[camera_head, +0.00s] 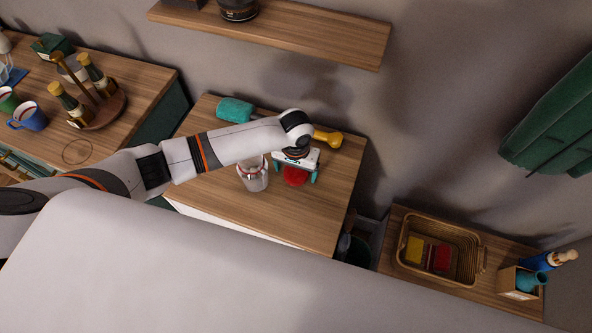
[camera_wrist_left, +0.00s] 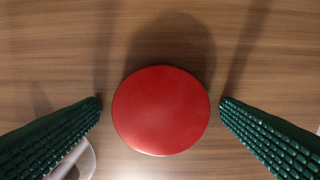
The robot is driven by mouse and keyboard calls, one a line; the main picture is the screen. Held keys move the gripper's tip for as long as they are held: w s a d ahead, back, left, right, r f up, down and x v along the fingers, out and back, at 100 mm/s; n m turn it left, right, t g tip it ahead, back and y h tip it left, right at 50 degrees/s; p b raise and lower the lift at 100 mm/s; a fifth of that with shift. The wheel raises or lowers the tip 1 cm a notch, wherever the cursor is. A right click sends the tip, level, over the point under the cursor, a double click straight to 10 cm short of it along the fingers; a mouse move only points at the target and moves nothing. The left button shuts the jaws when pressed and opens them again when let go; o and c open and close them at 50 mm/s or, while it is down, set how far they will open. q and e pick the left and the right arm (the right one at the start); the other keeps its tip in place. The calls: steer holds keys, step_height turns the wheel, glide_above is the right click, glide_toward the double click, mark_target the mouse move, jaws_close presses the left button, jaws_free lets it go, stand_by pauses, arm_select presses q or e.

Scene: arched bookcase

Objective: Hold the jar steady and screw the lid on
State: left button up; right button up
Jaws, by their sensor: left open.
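A round red lid (camera_head: 295,178) lies on the wooden cabinet top, and it fills the middle of the left wrist view (camera_wrist_left: 160,110). The clear jar (camera_head: 251,180) stands just left of the lid in the head view; part of it shows at the lower left of the left wrist view (camera_wrist_left: 76,163). My left gripper (camera_head: 295,174) is open over the lid, with one green finger on each side. In the left wrist view (camera_wrist_left: 160,102) a gap shows between each fingertip and the lid's edge. My right gripper is not in view.
A teal object (camera_head: 235,110) and a yellow one (camera_head: 327,138) lie behind on the cabinet top (camera_head: 300,225). A table with mugs and bottles stands left. A wicker basket (camera_head: 409,267) sits on a lower surface at right. The cabinet's front area is clear.

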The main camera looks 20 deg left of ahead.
mark_target(296, 172)
arm_select(q)
steer(key=c, duration=1.1)
steer(key=shift+o, duration=0.2)
steer(key=shift+r, duration=0.1)
step_height(296, 172, up, 10)
steer(key=b, duration=0.1)
